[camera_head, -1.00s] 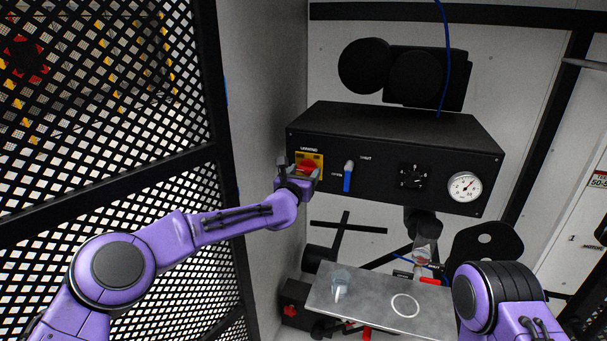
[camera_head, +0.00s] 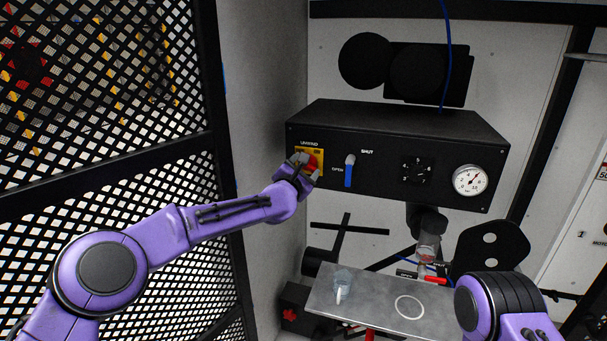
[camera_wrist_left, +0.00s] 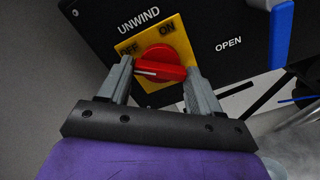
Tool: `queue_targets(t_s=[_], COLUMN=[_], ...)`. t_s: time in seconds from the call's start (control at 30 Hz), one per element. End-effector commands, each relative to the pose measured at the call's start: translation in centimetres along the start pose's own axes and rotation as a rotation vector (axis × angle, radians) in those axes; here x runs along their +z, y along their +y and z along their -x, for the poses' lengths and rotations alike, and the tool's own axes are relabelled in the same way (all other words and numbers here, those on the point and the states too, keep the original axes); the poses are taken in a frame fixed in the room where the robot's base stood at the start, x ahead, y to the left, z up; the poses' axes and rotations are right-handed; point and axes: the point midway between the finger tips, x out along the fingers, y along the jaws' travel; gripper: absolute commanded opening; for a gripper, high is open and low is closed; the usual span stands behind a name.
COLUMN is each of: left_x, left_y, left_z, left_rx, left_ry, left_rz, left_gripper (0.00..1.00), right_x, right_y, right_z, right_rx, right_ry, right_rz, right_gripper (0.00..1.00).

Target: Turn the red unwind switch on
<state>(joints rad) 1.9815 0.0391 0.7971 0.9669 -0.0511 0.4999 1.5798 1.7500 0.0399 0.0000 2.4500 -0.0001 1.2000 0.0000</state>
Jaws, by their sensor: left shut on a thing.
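The red unwind switch (camera_head: 310,163) is a rotary knob on a yellow plate (camera_head: 319,171) at the left end of the black panel's front. In the left wrist view the red knob (camera_wrist_left: 160,66) has a white mark pointing left, near the OFF label; ON is to the upper right. My left gripper (camera_wrist_left: 160,78) has one grey finger on each side of the knob and is shut on it. In the head view this gripper (camera_head: 305,166) partly covers the knob. My right arm shows at the lower right, but its gripper is out of view.
Right of the switch are a blue lever (camera_head: 348,175) between OPEN and SHUT, a black dial (camera_head: 417,171) and a round gauge (camera_head: 469,180). A grey metal plate (camera_head: 375,305) lies below. A black mesh panel (camera_head: 100,90) stands at the left.

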Motion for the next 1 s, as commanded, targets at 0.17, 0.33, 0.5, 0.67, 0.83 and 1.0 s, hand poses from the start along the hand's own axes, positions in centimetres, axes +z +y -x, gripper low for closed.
queue_targets(t_s=[0.17, 0.33, 0.5, 0.67, 0.83, 1.0], left_x=[-0.06, 0.04, 0.02, 0.08, 0.09, 0.04], left_y=[-0.06, -0.04, -0.02, -0.02, 0.0, 0.0], left_z=[-0.01, 0.0, -0.01, -0.01, -0.01, -0.01], left_rx=[0.001, 0.001, 0.001, 0.0, 0.0, 0.0], left_ry=[-0.001, -0.001, 0.0, -0.001, 0.0, 0.0], left_rz=[-0.167, -0.329, -0.489, -0.631, -0.758, -0.854], left_gripper=[0.33, 0.33, 0.33, 0.33, 0.33, 0.33], right_x=[0.29, 0.41, 0.49, 0.52, 0.52, 0.52], right_y=[-0.06, -0.09, -0.1, -0.11, -0.11, -0.11], right_z=[-0.69, -0.99, -1.17, -1.24, -1.25, -1.25], right_rx=[0.0, 0.0, 0.0, 0.0, 0.0, 0.0], right_ry=[0.0, 0.0, 0.0, 0.0, 0.0, 0.0], right_rz=[0.0, 0.0, 0.0, 0.0, 0.0, 0.0], right_gripper=[0.74, 0.74, 0.74, 0.74, 0.74, 0.74])
